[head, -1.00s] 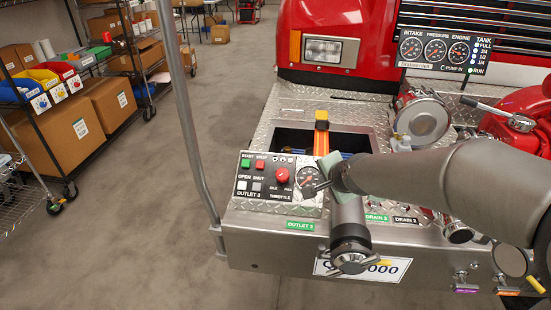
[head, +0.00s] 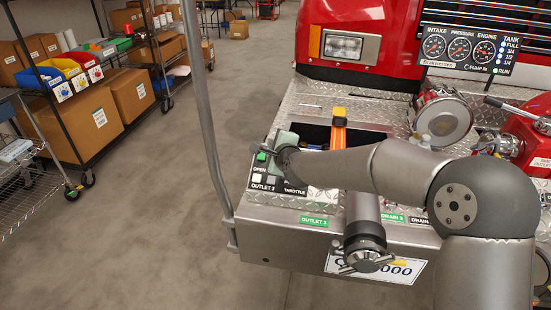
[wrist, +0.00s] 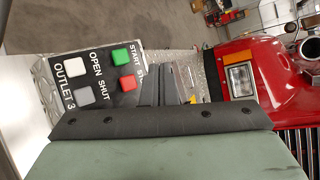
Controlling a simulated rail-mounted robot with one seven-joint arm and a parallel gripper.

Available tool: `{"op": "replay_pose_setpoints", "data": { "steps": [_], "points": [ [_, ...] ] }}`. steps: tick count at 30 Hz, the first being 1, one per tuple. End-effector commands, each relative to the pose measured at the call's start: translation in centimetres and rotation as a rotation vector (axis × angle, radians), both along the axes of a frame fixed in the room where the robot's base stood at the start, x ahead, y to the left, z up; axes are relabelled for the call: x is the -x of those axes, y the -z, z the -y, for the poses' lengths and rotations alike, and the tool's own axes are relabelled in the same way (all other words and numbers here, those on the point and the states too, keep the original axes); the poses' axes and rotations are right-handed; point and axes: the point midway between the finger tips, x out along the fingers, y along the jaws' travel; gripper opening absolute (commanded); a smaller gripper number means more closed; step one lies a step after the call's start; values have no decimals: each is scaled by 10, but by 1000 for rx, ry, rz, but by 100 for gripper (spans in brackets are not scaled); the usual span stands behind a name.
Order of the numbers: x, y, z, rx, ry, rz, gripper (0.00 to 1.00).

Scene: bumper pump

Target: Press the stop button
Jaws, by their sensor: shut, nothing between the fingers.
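The red stop button (wrist: 127,84) shows in the wrist view on the black outlet 3 panel, under the partly cut-off label "ST". The green start button (wrist: 120,56) is beside it. In the head view my gripper (head: 258,149) is over the upper part of the panel (head: 262,187) and hides the stop button; a bit of green shows by the fingers. In the wrist view my gripper (wrist: 167,72) is shut and empty, its fingers just right of the stop button. I cannot tell the gap between fingertips and panel.
The white open button (wrist: 75,67) and grey shut button (wrist: 84,95) share the panel. A grey upright pole (head: 207,120) stands left of it. An orange-topped lever (head: 338,128) rises behind my arm. Shelves with boxes (head: 92,105) stand far left.

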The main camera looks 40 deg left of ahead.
Motion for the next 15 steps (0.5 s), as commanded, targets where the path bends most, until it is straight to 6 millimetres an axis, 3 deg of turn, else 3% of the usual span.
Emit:
{"op": "replay_pose_setpoints", "data": {
  "steps": [15],
  "points": [
    [-31,63,-14,1,0,-1,0]
  ]
}}
